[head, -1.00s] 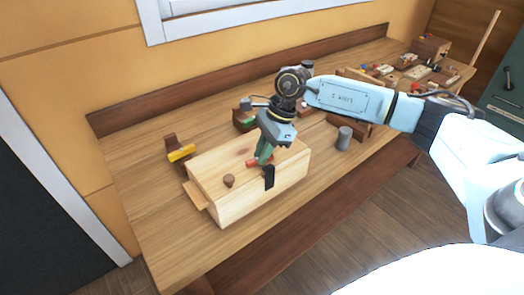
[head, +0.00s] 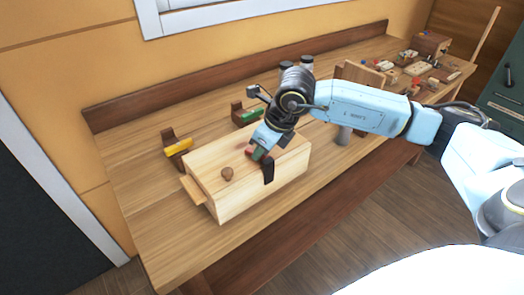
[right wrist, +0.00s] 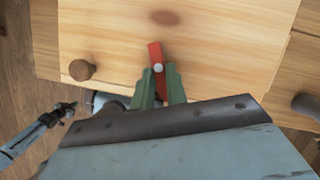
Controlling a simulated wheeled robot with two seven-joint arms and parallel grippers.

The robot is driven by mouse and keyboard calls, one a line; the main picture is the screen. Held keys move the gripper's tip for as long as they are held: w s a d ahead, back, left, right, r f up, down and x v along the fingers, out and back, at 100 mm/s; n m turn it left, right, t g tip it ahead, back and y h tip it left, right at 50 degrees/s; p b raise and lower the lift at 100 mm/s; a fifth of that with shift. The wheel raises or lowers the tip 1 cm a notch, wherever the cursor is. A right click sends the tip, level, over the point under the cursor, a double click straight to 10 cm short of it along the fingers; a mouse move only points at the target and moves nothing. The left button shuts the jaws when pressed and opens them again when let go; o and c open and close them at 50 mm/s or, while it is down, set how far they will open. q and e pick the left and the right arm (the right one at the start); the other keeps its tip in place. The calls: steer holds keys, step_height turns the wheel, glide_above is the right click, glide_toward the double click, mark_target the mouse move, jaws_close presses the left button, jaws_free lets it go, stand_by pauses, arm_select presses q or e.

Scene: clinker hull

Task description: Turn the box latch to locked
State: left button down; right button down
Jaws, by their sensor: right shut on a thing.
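The box (head: 240,200) is pale wood with a round brown knob (head: 227,174) on its lid; box and knob (right wrist: 82,70) also show in the right wrist view. The red latch (head: 249,151) lies on the lid near its front edge; in the right wrist view the latch (right wrist: 154,52) points up, slightly left, with a pale pivot. My right gripper (right wrist: 158,88) is shut on the latch, its green fingers either side; fingers partly hide it. A black piece (head: 268,172) hangs over the box's front edge. My left arm appears small at the right wrist view's lower left; its jaws are unclear.
Several small items crowd the bench's far right. The bench (head: 150,225) is clear left of the box.

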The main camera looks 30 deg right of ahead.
steer(key=m+b, duration=0.1)
steer(key=m+h, duration=0.1)
steer(key=m, duration=0.1)
steer(key=shift+a+m+t+b, duration=0.3)
steer(key=shift+b, duration=0.1)
arm_select(q)
step_height(320, 180, down, 2)
steer(key=shift+a+f, duration=0.1)
steer(key=shift+f, duration=0.15)
arm_select(e)
steer(key=shift+s+m+h, duration=0.1)
steer(key=shift+m+h, duration=0.2)
steer(key=shift+m, duration=0.1)
steer(key=c, duration=1.4)
jaws_free()
steer(key=shift+s+r, duration=0.1)
steer(key=shift+r, duration=0.25)
arm_select(q)
steer(key=shift+r, duration=0.4)
arm_select(e)
steer(key=v, duration=1.2)
steer(key=shift+r, duration=0.35)
steer(key=shift+s+a, duration=0.1)
steer(key=shift+s, duration=0.05)
